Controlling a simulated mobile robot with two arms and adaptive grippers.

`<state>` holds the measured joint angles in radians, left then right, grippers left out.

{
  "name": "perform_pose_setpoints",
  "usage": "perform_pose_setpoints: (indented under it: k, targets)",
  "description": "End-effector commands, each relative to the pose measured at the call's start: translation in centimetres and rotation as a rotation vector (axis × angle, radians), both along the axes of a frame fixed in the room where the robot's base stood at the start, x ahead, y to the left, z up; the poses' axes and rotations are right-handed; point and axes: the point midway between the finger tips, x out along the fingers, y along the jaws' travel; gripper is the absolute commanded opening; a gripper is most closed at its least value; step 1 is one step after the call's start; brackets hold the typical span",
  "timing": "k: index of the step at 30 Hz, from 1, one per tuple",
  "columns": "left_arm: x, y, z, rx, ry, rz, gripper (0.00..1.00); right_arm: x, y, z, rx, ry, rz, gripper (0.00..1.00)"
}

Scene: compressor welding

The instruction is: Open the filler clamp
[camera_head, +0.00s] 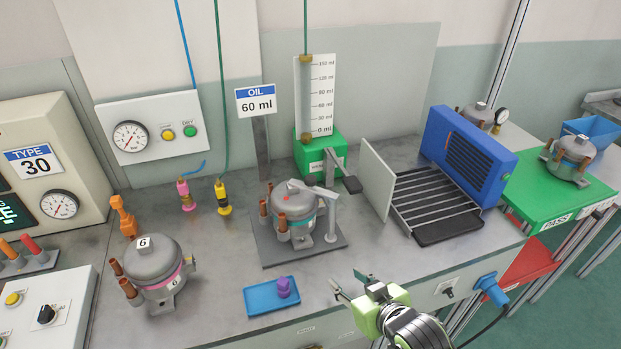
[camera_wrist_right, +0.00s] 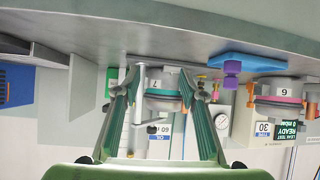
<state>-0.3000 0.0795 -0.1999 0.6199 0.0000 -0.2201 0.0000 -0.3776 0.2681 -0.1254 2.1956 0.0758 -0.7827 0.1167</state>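The filler clamp (camera_head: 318,194) is a white arm on a short post at the right side of the middle compressor (camera_head: 298,228). Its arm reaches across the compressor's top. That compressor, grey with a teal band and copper stubs, stands on a dark grey plate (camera_head: 270,250). My right gripper (camera_head: 348,284) is in front of the plate at lower right, near the bench's front edge, apart from the clamp. In the right wrist view, which is upside down, its two fingers (camera_wrist_right: 160,85) are spread and empty, with the compressor marked 7 (camera_wrist_right: 163,103) beyond them. My left gripper is out of view.
A blue tray (camera_head: 262,301) with a purple part lies in front of the plate. Compressor 6 (camera_head: 155,270) stands at left. A green oil unit (camera_head: 316,152) is behind; a white panel (camera_head: 375,180), black rack (camera_head: 445,228) and blue cooler (camera_head: 468,150) are at right.

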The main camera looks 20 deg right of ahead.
Motion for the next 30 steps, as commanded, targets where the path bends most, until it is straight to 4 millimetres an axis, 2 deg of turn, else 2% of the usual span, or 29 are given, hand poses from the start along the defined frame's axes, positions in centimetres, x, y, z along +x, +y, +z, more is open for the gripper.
perform_pose_setpoints:
  k: [3,6,9,12,20,30]
  targets:
    - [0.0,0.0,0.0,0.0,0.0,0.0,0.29,3.4,-0.1,3.8,0.035,-0.168,0.02,0.38]
    - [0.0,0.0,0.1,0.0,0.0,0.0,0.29,5.8,0.0,7.6,0.076,-0.32,0.043,0.38]
    - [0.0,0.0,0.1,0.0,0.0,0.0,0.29,7.3,-0.1,10.9,0.112,-0.445,0.064,0.38]
    - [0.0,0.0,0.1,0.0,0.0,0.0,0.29,8.0,-0.1,13.1,0.135,-0.523,0.081,0.38]
    - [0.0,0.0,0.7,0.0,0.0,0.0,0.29,9.8,0.3,14.1,0.148,-0.559,0.087,0.38]
    - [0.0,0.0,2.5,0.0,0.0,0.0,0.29,16.4,2.0,14.3,0.148,-0.557,0.087,0.38]
